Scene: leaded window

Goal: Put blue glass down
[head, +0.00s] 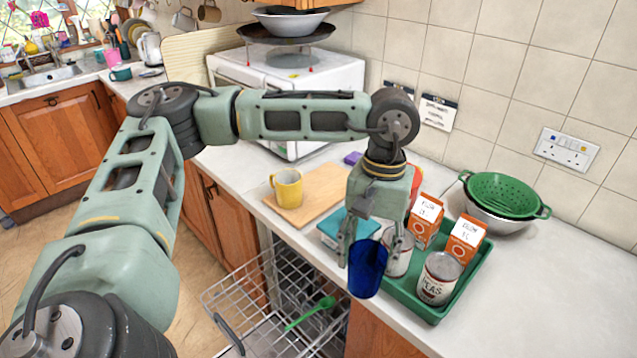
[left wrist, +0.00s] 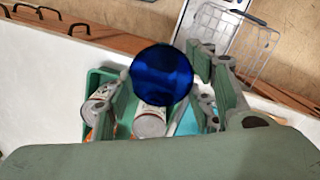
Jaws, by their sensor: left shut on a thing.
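The blue glass (head: 367,268) is a dark blue tumbler, held roughly upright with a slight tilt. My left gripper (head: 372,250) is shut on it, with a finger on either side. In the head view the glass is in front of the green tray (head: 431,313) and beside the counter's front edge. In the left wrist view the round blue glass (left wrist: 163,75) sits between the fingers (left wrist: 168,88) and covers part of the tray and cans. Whether its base touches anything cannot be told. My right gripper is not in view.
The tray holds cans (head: 439,278) and orange-white cartons (head: 466,241). A teal box (head: 345,228), a yellow mug (head: 287,188) on a wooden board (head: 318,187) and a green colander (head: 503,195) stand nearby. An open dishwasher rack (head: 262,292) lies below. The counter's right part is clear.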

